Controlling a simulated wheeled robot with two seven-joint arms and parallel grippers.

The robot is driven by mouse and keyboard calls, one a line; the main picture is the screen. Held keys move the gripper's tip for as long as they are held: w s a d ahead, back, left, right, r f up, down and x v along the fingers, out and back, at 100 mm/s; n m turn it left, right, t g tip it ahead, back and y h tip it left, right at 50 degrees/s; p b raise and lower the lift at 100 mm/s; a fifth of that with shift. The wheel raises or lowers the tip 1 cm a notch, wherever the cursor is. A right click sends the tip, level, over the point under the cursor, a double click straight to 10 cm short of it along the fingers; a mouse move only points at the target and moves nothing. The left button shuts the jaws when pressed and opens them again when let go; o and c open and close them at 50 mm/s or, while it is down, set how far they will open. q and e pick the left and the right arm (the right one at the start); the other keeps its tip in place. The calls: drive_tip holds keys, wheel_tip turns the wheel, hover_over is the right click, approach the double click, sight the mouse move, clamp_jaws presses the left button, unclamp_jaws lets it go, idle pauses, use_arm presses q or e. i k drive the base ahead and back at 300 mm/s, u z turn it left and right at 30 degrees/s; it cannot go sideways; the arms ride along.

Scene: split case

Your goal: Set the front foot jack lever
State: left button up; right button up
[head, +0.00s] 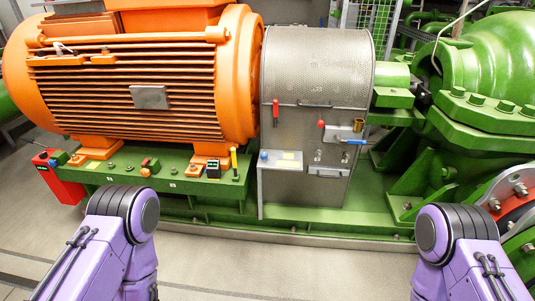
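An orange finned motor (130,80) stands on a green base frame (180,185). At its right front foot (198,166), an upright yellow-handled lever (234,160) rises from the base beside a small black box with a display (213,168). I cannot tell for certain whether this is the front foot jack lever. Other levers show on the grey guard: an upright red handle (275,112), a red knob (321,125) and a horizontal blue handle (354,142). My two purple arms come in at the lower left and lower right; both grippers are out of view.
A grey perforated guard (318,70) stands right of the motor. A green pump casing (485,60) with bolted flanges is at the right. A red box (58,178) sits at the base's left end. The floor (285,265) between my arms is clear.

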sight(233, 149)
drive_tip(key=z, duration=0.55)
drive_tip(key=i, duration=0.6)
drive_tip(key=u, duration=1.45)
